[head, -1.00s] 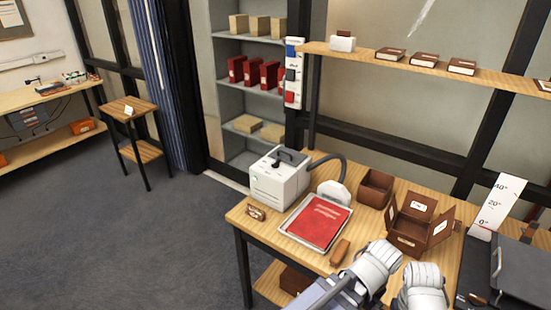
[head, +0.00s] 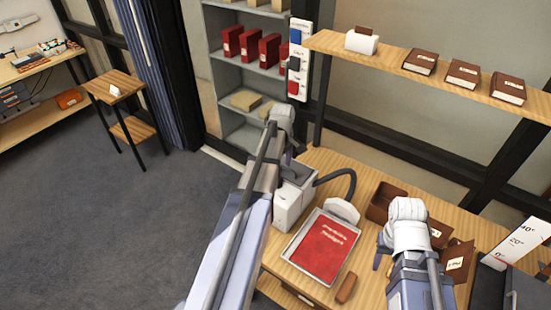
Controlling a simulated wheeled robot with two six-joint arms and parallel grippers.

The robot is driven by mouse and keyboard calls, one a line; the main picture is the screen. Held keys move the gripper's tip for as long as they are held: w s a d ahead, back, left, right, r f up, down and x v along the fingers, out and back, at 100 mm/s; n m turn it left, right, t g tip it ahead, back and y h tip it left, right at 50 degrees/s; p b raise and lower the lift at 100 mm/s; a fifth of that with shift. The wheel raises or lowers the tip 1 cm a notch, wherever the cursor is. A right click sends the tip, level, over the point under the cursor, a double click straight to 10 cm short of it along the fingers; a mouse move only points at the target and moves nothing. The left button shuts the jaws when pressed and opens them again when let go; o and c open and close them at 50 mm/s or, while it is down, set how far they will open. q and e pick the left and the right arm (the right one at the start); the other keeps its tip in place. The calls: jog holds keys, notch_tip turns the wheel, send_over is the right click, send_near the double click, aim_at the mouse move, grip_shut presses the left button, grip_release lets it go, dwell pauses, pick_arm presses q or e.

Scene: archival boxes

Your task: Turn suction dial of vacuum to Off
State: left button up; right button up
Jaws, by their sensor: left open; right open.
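The vacuum (head: 290,208) is a white box with a dark hose (head: 342,172) running to a white nozzle head (head: 342,210). It stands at the left end of the wooden table, partly covered by my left arm. I cannot make out its suction dial. My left gripper (head: 293,152) is open, just above the vacuum's top in the picture; whether it touches is unclear. My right gripper (head: 384,250) is open, over the table to the right of the tray, in front of the brown boxes.
A red book (head: 325,246) lies in a light tray (head: 291,247) beside the vacuum. A brown block (head: 346,287) lies near the table's front edge. Brown boxes (head: 384,200) stand at the right. A wooden shelf (head: 400,71) with brown books is above the table.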

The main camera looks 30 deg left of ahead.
pick_arm(q)
jog(key=shift+w+a+r+n, duration=0.1)
jog(key=shift+w+a+n, duration=0.3)
jog(key=shift+a, duration=0.45)
jog(key=shift+s+d+f+b, duration=0.1)
jog(key=shift+d+f+b, duration=0.05)
jog(key=shift+f+b, duration=0.15)
notch_tip(320, 180, down, 7)
jog(key=b, duration=0.7)
jog(key=shift+f, duration=0.1)
pick_arm(e)
notch_tip(320, 180, down, 8)
jog(key=shift+w+a+r, duration=0.15)
jog(key=shift+w+r, duration=0.05)
jog(key=shift+w, duration=0.1)
pick_arm(q)
jog(key=c, duration=1.4)
